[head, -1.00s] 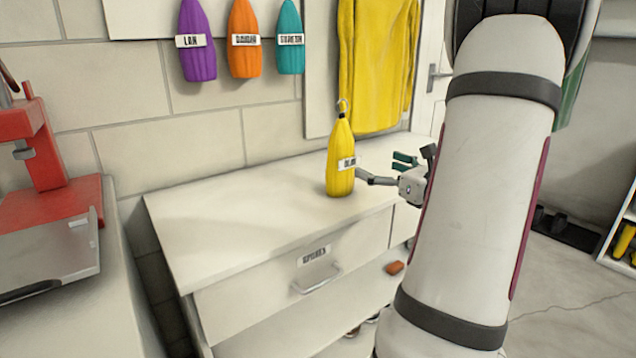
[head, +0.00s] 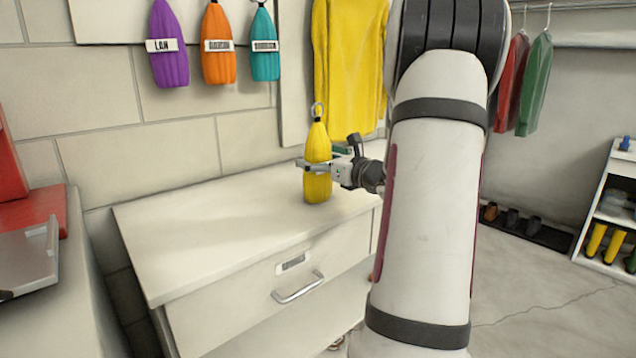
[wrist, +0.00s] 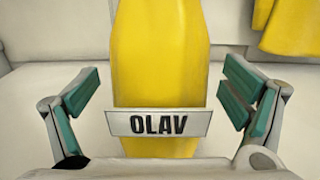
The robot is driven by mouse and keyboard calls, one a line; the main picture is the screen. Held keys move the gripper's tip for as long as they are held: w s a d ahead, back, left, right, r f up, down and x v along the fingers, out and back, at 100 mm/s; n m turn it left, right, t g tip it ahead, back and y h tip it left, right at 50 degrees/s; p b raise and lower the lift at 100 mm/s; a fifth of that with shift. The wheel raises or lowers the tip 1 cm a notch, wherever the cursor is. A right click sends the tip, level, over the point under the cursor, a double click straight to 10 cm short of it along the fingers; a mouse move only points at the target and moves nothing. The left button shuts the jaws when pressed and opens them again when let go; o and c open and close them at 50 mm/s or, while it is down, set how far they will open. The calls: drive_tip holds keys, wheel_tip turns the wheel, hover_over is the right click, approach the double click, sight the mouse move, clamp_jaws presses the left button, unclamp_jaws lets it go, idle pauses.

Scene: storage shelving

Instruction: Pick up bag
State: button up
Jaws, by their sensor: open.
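A yellow bag (head: 318,187) stands upright on the white cabinet top, with a metal ring at its top. In the wrist view the yellow bag (wrist: 162,55) fills the middle and bears a label reading OLAV. My gripper (head: 318,165) is at the bag's right side, with a finger across the bag's front at mid height. In the wrist view my open gripper (wrist: 160,105) has its green-padded fingers on either side of the bag, with gaps left and right. The bag's label is hidden in the head view.
The white cabinet (head: 200,225) has a drawer with a handle (head: 298,287). Purple (head: 170,60), orange (head: 217,62) and teal (head: 264,60) bags hang on the wall behind. A yellow garment (head: 347,75) hangs behind the bag. The cabinet top left of the bag is clear.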

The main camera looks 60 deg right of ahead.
sight(324, 143)
drive_tip(key=shift+w, duration=0.15)
drive_tip(key=c, duration=2.1)
drive_tip(key=shift+r, duration=0.1)
drive_tip(key=shift+r, duration=0.45)
wheel_tip(324, 143, up, 3)
drive_tip(key=shift+r+p, duration=0.1)
drive_tip(key=shift+p, duration=0.95)
drive_tip(key=s+a+p, duration=0.2)
drive_tip(key=s+a, duration=0.9)
drive_tip(key=shift+s+r+p, duration=0.3)
drive_tip(key=shift+r+p, duration=0.05)
drive_tip(key=shift+r, duration=0.05)
